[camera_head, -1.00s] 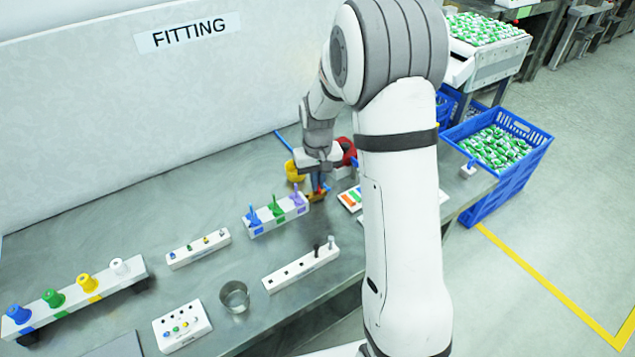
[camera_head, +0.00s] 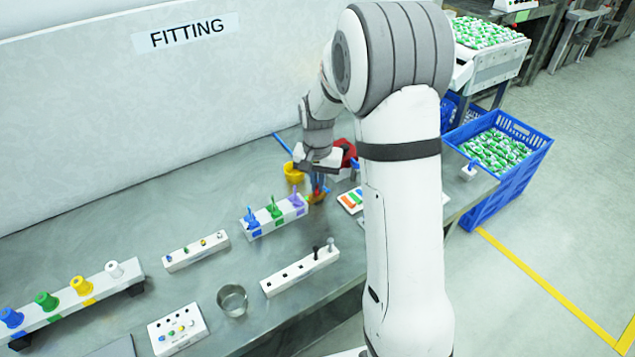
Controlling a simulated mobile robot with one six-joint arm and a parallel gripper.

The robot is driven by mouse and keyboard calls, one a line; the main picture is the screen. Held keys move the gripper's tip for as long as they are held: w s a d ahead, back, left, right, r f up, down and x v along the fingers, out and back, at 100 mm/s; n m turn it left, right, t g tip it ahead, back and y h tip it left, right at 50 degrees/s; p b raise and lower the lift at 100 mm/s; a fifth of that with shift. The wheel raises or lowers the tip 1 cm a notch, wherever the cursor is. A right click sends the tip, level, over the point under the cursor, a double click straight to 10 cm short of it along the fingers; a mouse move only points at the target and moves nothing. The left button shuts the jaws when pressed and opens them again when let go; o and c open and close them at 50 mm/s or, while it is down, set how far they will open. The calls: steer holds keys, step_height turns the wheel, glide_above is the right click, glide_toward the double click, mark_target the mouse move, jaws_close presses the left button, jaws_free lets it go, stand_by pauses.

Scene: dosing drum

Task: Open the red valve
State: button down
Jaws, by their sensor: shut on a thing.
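A red rounded part (camera_head: 348,150), which looks like the red valve or drum, stands at the back of the bench, partly hidden behind my gripper and arm. My gripper (camera_head: 317,187) points down just in front and left of it. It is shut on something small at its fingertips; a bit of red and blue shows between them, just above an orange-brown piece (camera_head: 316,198). Whether the held thing is the valve handle is too small to tell. A yellow cup-like part (camera_head: 293,172) sits just left of my gripper.
A white block with blue, green and purple pegs (camera_head: 275,217) stands close to the left of my gripper. A metal cup (camera_head: 232,300), several white racks and a button panel (camera_head: 178,328) are nearer. A blue crate (camera_head: 497,160) stands right of the bench.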

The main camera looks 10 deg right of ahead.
steer(key=shift+w+r, duration=0.1)
steer(key=c, duration=1.6)
jaws_free()
step_height(320, 180, up, 8)
steer(key=shift+f, duration=0.15)
